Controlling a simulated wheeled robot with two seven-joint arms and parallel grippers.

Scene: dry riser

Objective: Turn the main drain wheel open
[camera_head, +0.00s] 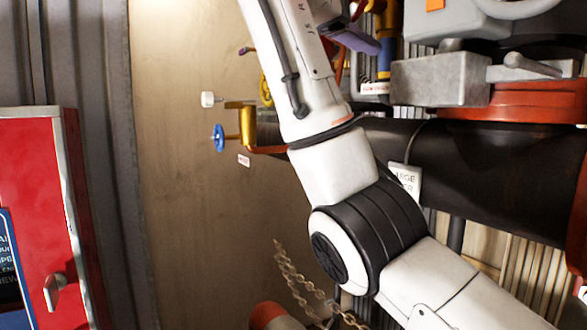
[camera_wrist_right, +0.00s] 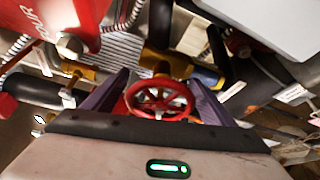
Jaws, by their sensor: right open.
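A red spoked handwheel (camera_wrist_right: 160,98) shows in the right wrist view, between the two purple fingers of my right gripper (camera_wrist_right: 158,80). The fingers are apart, one on each side of the wheel, and I see no clear grip on it. I cannot tell whether this wheel is the main drain wheel. In the head view my right arm crosses the middle, and a purple part of the right gripper (camera_head: 352,38) shows at the top. My arm hides most of the valve area behind it. My left gripper is not in view.
A small blue handwheel (camera_head: 218,138) and a white knob (camera_head: 208,99) stand out left of my arm. A thick black pipe (camera_head: 490,165) with a red flange (camera_head: 515,103) fills the right. A chain (camera_head: 293,272) hangs below. A red cabinet (camera_head: 30,190) stands at left.

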